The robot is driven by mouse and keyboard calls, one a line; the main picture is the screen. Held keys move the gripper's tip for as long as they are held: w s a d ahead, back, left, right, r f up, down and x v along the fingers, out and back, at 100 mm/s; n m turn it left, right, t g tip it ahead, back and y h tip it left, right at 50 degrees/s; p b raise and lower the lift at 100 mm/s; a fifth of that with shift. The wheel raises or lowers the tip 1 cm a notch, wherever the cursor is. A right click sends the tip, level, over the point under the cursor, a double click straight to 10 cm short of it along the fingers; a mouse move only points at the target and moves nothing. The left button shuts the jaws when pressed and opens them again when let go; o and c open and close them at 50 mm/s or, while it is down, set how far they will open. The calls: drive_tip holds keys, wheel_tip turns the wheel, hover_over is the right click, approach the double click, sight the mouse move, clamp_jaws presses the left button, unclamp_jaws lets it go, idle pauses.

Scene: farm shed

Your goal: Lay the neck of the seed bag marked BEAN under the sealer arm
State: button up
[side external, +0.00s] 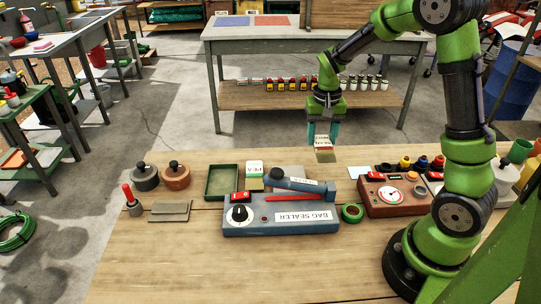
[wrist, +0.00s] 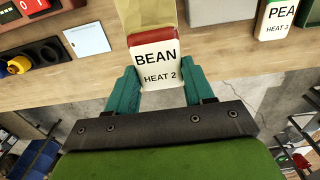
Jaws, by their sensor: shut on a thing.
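My gripper (side external: 321,134) is shut on the seed bag marked BEAN (side external: 323,152) and holds it in the air above the bench's far edge. In the wrist view the bag's white label (wrist: 157,64) reads BEAN, HEAT 2, below a dark red band, between the teal fingers. The tan upper part of the bag (wrist: 145,14) points away from my gripper. The blue bag sealer (side external: 280,220) sits on the bench, left of and nearer than the bag. Its sealer arm (side external: 300,182) is raised above the red strip on its top.
A green tape roll (side external: 352,212) is at the sealer's right. A red-brown device with a dial (side external: 393,194) stands farther right, near my arm's base. Two round weights (side external: 145,177) are at left.

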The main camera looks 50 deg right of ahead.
drive_tip(key=w+a+r, duration=0.4)
drive_tip(key=a, duration=0.5)
drive_tip(key=shift+s+f, duration=0.1)
drive_tip(key=shift+f, duration=4.1)
drive_tip(key=shift+s+a, duration=1.35)
drive_tip(key=shift+a, duration=0.05)
drive_tip(key=shift+f, duration=0.2)
drive_tip(key=o, duration=1.5)
drive_tip(key=shift+c, duration=0.2)
